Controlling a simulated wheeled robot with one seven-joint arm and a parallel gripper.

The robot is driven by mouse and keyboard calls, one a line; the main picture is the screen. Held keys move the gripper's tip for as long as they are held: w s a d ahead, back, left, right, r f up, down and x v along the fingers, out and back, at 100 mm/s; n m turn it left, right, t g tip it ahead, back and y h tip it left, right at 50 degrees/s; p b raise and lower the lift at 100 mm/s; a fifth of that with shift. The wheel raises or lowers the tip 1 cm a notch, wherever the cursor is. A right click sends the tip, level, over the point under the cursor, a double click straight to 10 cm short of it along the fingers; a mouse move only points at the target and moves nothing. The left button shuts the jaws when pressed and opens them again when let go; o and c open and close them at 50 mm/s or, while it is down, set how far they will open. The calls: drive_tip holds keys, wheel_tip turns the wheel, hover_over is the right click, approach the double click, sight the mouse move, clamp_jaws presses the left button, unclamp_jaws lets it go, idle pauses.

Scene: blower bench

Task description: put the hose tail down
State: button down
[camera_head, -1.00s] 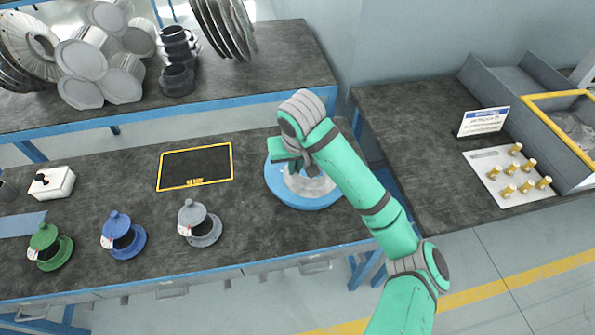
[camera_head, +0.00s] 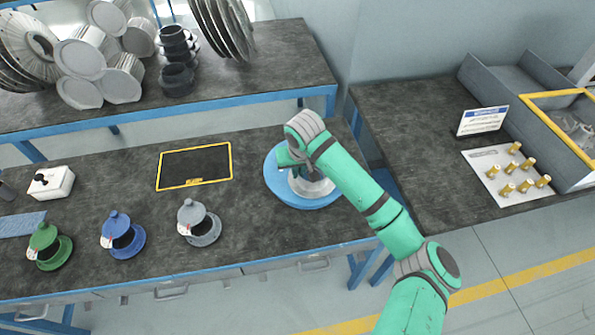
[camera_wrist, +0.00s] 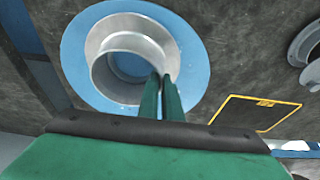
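The hose tail, taken to be the grey metal ring-shaped piece (camera_head: 318,187), is over the round blue disc (camera_head: 287,198) on the bench. In the wrist view the hose tail (camera_wrist: 101,60) shows its wide round opening, with the blue disc (camera_wrist: 75,62) visible through and around it. My gripper (camera_head: 291,163) is at the hose tail's left side in the head view. In the wrist view its two green fingers (camera_wrist: 161,90) are close together, one each side of the rim wall. Whether the underside touches the disc is hidden.
A yellow-framed dark pad (camera_head: 195,167) lies left of the disc. Grey (camera_head: 200,224), blue (camera_head: 123,236) and green (camera_head: 49,246) flanged pieces stand along the front edge.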

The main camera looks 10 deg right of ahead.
drive_tip(key=c, duration=1.9)
unclamp_jaws()
drive_tip(key=shift+c, duration=0.2)
